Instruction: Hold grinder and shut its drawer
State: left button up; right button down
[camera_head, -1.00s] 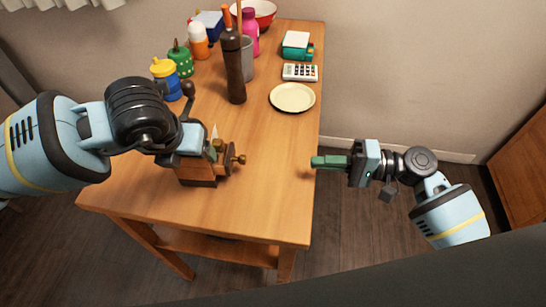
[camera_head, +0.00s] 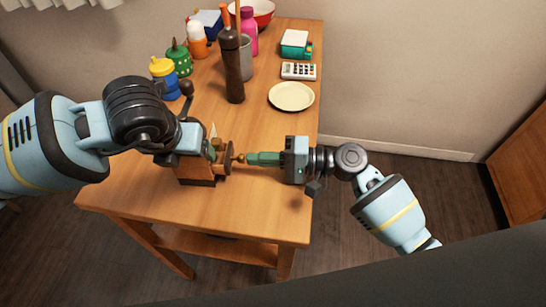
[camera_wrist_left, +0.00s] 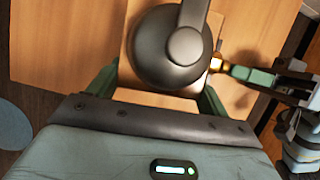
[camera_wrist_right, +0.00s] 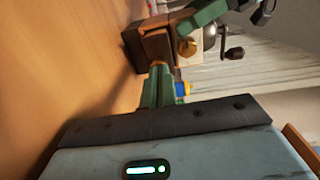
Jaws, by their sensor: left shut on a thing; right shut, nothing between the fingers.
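The grinder (camera_head: 196,173) stands on the wooden table, a brown wooden box with a dark crank knob (camera_head: 187,88). My left gripper (camera_head: 208,147) is shut on it from the left; the left wrist view shows its dark round top (camera_wrist_left: 170,50) between the green fingers. The drawer front (camera_head: 229,158) faces right, with a brass knob (camera_head: 241,158); it seems to stand out from the box. My right gripper (camera_head: 252,159) is shut and empty, its green fingertips at the knob, touching or nearly so. The right wrist view shows these fingertips (camera_wrist_right: 158,80) just before the knob.
A cream plate (camera_head: 291,97), a calculator (camera_head: 299,71), a dark tall bottle (camera_head: 233,75), a blue jar with yellow lid (camera_head: 165,80) and a green jar (camera_head: 180,59) stand farther back. The table's front right is clear.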

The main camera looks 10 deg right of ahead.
aim_at(242, 157)
jog(key=shift+a, duration=0.15)
jog(key=x, duration=0.3)
jog(key=shift+w+a+r, duration=0.1)
jog(key=shift+a, duration=0.3)
pick_arm(q)
jog(key=shift+d, duration=0.2)
pick_arm(e)
jog(key=shift+d, duration=0.15)
pick_arm(q)
jog(key=shift+a, duration=0.2)
pick_arm(e)
jog(key=v, duration=1.4)
jog(key=shift+d, duration=0.1)
pick_arm(q)
jog(key=o, duration=1)
jog(key=shift+o, duration=0.2)
jog(key=v, duration=1.2)
jog(key=shift+s+f, duration=0.1)
jog(key=shift+s, duration=0.05)
